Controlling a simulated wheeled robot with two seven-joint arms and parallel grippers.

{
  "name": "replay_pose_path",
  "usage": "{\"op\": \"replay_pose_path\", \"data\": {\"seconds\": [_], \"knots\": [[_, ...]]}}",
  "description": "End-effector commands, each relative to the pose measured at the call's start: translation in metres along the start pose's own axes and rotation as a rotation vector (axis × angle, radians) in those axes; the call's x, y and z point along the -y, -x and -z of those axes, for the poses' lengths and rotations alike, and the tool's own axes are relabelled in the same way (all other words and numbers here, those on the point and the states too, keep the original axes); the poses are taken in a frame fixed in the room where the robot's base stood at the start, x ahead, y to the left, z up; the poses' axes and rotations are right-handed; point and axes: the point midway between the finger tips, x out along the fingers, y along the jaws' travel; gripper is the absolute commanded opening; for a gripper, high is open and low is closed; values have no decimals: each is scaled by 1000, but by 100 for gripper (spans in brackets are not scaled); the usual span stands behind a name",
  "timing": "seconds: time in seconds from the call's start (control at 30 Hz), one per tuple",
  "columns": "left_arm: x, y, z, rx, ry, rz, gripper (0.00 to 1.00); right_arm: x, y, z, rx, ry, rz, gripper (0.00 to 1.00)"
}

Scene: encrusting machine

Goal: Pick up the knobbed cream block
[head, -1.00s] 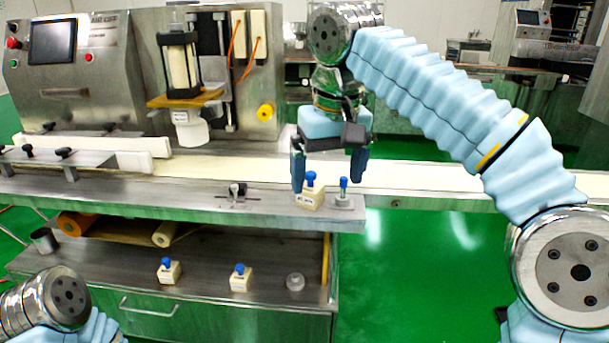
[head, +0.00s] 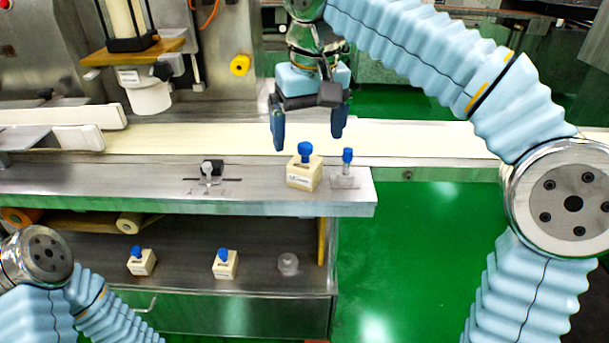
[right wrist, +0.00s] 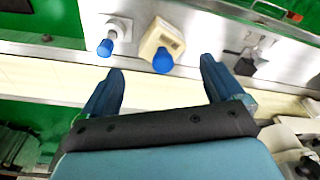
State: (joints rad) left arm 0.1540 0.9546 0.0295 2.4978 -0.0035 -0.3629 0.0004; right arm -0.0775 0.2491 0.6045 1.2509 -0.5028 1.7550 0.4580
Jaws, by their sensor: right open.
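A cream block (head: 303,176) with a blue knob on top stands upright on the steel ledge of the machine, near its right end. Two similar blue-knobbed cream blocks, a left one (head: 141,263) and a right one (head: 225,265), stand on the lower shelf. My right gripper (head: 308,142) is open and empty, behind and above the ledge block, with fingers pointing down. In the right wrist view the ledge block (right wrist: 172,38) shows beyond the open fingertips (right wrist: 160,75), apart from them. My left arm shows at the lower left; its gripper is out of view.
A small blue-topped metal fitting (head: 347,170) stands close to the right of the ledge block. A clamp knob (head: 208,172) sits further left on the ledge. The pale conveyor belt (head: 220,138) runs behind. A clear round piece (head: 288,264) lies on the lower shelf.

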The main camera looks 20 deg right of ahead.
Motion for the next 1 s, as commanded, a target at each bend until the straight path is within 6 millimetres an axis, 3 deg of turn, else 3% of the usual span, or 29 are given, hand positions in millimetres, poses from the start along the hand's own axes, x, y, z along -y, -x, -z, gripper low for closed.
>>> {"op": "replay_pose_path", "data": {"seconds": [0.43,0.73,1.0], "knots": [[7,-16,0,-3,3,2,100,3,-56,-1,1,-2,1,95],[8,-15,1,-3,3,3,100,3,-61,0,0,-1,2,95],[8,-15,1,-3,3,3,100,3,-61,0,0,-1,2,53]]}}
